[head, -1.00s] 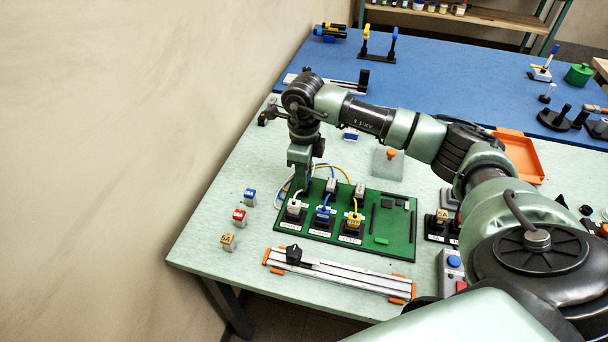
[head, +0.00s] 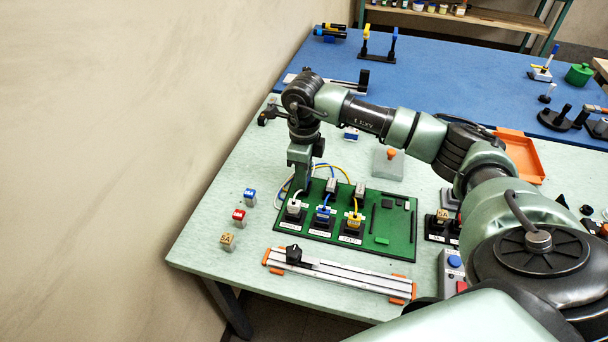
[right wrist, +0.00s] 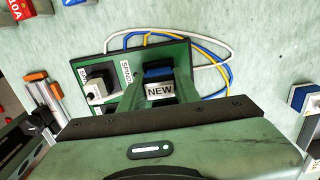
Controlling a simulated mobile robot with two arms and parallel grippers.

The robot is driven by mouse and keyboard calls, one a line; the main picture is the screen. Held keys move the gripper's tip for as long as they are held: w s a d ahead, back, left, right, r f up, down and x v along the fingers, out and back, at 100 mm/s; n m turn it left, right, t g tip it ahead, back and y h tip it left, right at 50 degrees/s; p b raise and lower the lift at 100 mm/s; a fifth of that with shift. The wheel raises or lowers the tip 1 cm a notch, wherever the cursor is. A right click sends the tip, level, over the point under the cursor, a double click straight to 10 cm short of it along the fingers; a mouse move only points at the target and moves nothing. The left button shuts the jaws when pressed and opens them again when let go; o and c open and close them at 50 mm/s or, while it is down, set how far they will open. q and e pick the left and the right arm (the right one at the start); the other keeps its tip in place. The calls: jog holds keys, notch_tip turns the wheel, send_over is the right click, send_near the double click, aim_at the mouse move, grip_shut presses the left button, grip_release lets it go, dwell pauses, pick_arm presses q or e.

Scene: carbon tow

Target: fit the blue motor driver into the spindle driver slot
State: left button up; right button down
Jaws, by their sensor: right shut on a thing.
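My right gripper (head: 302,188) points down over the back left corner of the green board (head: 400,240). In the right wrist view, the right gripper (right wrist: 158,95) is shut on the blue motor driver (right wrist: 158,73), which carries a white NEW label. A label starting "SPIND" (right wrist: 127,70) shows just left of the fingers. The spindle driver slot itself is hidden by the fingers and driver, so I cannot tell whether the driver is seated. The driver is hidden in the head view. My left gripper is not in view.
White, blue and yellow plugs (head: 294,207) stand along the board's left part, with looping cables (head: 285,190) behind. Blue, red and tan blocks (head: 239,215) lie to the left. A rail with a black slider (head: 340,275) lies in front. An orange tray (head: 522,158) is at right.

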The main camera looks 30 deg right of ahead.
jog(key=shift+f+b, duration=0.45)
jog(key=shift+f, duration=0.1)
jog(key=c, duration=0.9)
grip_release()
jog(key=shift+c, duration=0.2)
jog(key=shift+r, duration=0.1)
jog(key=shift+r+b, duration=0.4)
jog(key=shift+r, duration=3.45)
